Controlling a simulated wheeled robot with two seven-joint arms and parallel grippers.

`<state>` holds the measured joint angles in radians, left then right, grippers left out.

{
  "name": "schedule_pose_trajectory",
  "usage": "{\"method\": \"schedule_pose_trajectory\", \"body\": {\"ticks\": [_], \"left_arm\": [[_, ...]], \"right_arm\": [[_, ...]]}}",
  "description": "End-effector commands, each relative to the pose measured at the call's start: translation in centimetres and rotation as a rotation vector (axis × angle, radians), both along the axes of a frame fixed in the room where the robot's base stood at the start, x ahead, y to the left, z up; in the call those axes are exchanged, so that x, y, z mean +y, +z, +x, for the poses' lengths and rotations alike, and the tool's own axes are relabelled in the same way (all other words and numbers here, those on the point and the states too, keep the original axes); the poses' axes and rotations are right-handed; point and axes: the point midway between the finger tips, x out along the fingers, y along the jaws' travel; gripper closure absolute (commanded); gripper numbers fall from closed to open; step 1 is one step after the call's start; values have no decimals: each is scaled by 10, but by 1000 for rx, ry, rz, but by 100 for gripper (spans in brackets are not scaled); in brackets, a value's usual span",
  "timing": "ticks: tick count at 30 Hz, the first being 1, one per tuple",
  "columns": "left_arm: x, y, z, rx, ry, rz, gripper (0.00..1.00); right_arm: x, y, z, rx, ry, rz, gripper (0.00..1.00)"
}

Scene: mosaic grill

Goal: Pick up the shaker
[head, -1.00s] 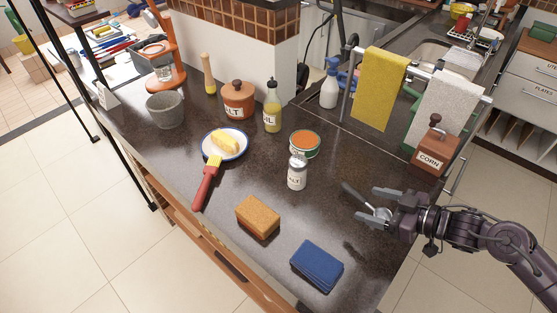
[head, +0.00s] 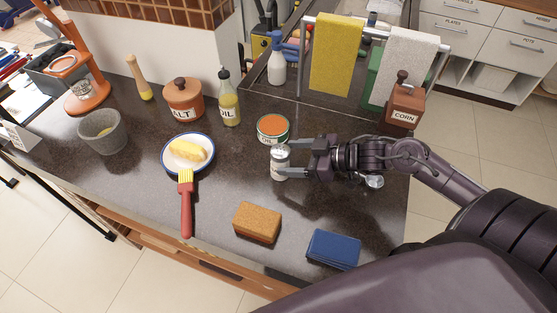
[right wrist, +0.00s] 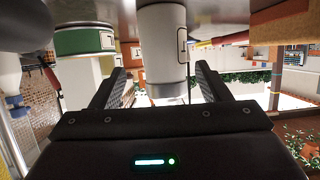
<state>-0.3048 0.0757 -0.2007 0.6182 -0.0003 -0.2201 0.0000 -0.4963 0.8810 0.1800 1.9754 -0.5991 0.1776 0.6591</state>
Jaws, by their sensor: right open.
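The shaker (head: 280,163), a small white labelled cylinder with a grey metal top, stands upright on the dark counter. My right gripper (head: 288,158) reaches in from the right, its jaws open, with one finger on each side of the shaker near its tips. In the right wrist view the shaker (right wrist: 165,45) appears upside down between the two spread fingers (right wrist: 160,75). A gap shows beside the fingers; contact cannot be told. My left gripper is out of view.
An open can (head: 272,128) with orange contents stands just behind the shaker. A plate (head: 205,166) with butter and a red brush (head: 186,205) lie left. A brown sponge (head: 257,222) and blue cloth (head: 333,248) lie in front. The corn box (head: 405,105) stands right.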

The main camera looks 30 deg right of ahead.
Motion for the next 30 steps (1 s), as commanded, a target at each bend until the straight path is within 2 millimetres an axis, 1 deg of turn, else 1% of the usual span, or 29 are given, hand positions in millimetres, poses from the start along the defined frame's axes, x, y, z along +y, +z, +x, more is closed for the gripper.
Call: {"method": "schedule_pose_trajectory", "body": {"ticks": [3,8,12,15,22,23,30], "left_arm": [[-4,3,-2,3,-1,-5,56],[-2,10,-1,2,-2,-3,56],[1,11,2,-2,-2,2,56],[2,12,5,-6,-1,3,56],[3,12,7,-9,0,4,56],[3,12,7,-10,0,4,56],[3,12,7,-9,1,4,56]], "right_arm": [[7,-2,5,-2,0,2,30],[24,-10,17,-2,0,3,30],[33,-18,27,-2,-1,2,30],[37,-21,30,-1,0,1,30],[38,-22,30,0,0,-1,30],[37,-22,30,-1,0,-1,33],[37,-22,30,-1,0,-1,64]]}}
